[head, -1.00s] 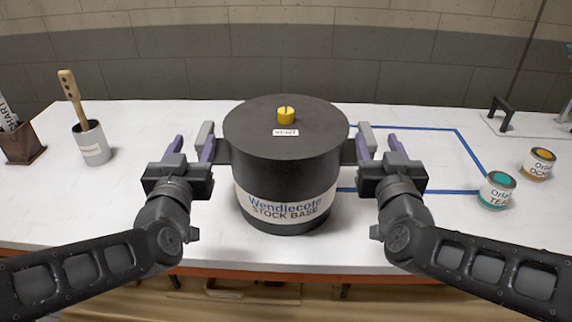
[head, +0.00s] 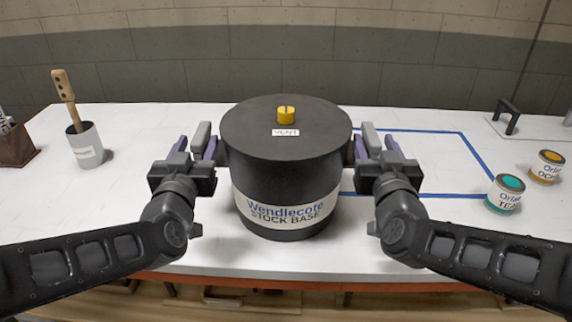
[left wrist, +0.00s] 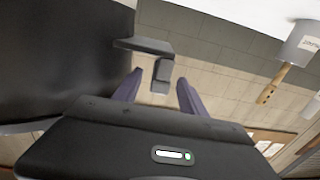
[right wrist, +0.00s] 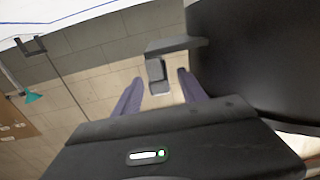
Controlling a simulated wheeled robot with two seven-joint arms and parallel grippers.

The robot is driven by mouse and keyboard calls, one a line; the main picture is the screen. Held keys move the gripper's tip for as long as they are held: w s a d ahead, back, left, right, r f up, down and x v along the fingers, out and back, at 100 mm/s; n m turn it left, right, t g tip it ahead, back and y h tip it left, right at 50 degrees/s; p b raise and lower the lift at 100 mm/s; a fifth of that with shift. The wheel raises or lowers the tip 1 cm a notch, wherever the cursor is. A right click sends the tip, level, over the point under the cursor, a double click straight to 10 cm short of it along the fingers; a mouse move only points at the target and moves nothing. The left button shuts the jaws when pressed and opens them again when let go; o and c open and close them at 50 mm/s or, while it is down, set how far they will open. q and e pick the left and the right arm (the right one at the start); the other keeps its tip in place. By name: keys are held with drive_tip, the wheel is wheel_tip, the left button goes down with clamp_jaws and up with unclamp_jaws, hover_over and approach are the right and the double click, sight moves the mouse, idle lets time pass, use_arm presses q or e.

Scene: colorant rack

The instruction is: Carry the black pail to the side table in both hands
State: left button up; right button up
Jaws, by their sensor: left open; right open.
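The black pail (head: 285,175) stands upright on the white table, with a yellow vent cap (head: 286,115) on its lid and a "Wendlecote Stock Base" label. My left gripper (head: 195,146) is open at the pail's left side. In the left wrist view a grey side handle (left wrist: 161,70) of the pail shows between and beyond the open fingers (left wrist: 157,90). My right gripper (head: 378,146) is open at the pail's right side. In the right wrist view the other side handle (right wrist: 157,72) shows between the open fingers (right wrist: 157,92). Neither gripper is closed on a handle.
A blue tape outline (head: 463,150) marks the table right of the pail. Teal (head: 505,194) and ochre (head: 546,167) cans stand at the right. A grey cup with a wooden stick (head: 86,147) and a brown holder (head: 14,147) stand at the left.

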sight(202, 129)
use_arm(q)
drive_tip(key=w, duration=0.5)
drive_tip(key=shift+w, duration=0.15)
use_arm(e)
drive_tip(key=w, duration=0.5)
drive_tip(key=shift+w, duration=0.15)
use_arm(q)
drive_tip(key=shift+c, duration=0.2)
use_arm(e)
drive_tip(key=shift+c, duration=0.2)
use_arm(q)
clamp_jaws()
use_arm(e)
clamp_jaws()
use_arm(q)
drive_tip(key=shift+r, duration=0.25)
use_arm(e)
drive_tip(key=shift+r, duration=0.25)
